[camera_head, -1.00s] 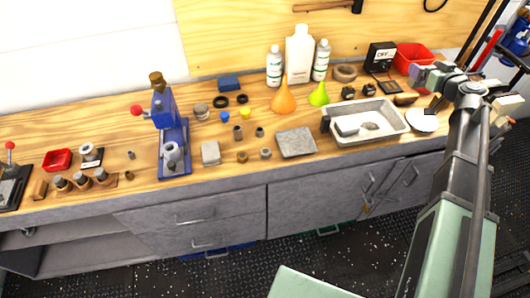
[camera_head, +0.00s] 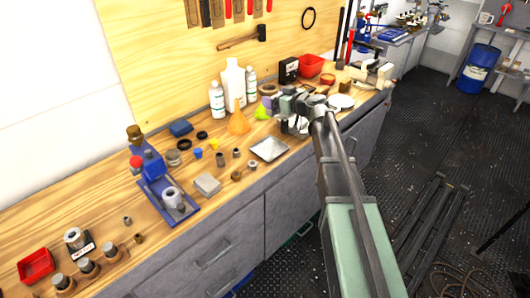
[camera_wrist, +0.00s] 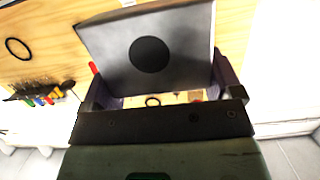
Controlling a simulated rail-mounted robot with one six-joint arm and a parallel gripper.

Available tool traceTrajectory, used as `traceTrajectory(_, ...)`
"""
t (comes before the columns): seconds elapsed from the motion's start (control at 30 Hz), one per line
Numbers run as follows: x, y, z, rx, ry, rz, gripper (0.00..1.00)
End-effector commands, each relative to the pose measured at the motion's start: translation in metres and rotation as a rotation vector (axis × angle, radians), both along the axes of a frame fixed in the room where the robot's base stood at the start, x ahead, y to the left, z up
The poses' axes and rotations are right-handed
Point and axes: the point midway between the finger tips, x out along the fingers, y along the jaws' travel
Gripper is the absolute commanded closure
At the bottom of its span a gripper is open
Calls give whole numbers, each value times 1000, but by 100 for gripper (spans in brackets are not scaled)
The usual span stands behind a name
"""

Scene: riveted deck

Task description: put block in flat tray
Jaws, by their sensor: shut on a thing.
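In the wrist view my gripper (camera_wrist: 166,88) is shut on a grey block (camera_wrist: 192,58) with a dark round spot on its face. In the head view my gripper (camera_head: 290,112) is above the back right part of the bench, right of the orange funnel. The held block is hard to make out there. A flat square grey tray (camera_head: 269,149) lies near the bench's front edge, to the lower left of my gripper, and looks empty. My gripper is apart from this tray.
Left of the tray are several small cylinders and a grey block-like piece (camera_head: 207,185). A blue press (camera_head: 165,188) stands further left. Behind are an orange funnel (camera_head: 238,122) and white bottles (camera_head: 234,82). The deeper white tray is mostly hidden by my arm.

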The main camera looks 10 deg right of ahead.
Motion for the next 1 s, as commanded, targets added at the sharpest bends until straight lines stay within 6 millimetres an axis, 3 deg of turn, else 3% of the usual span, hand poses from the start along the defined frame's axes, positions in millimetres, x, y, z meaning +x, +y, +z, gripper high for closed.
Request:
traceTrajectory(0.03, 0, 0, -19, 0, 0, 0, 53)
traceTrajectory(0.4, 0, 1, -141, 0, 0, 1, 53)
traceTrajectory(0.5, 0, 1, -155, 0, 0, 1, 53)
traceTrajectory(0.67, 0, 1, -152, 0, 0, 1, 53)
traceTrajectory(0.9, 0, 1, -197, 0, 0, 1, 53)
traceTrajectory(1.0, 0, 1, -196, 0, 0, 1, 53)
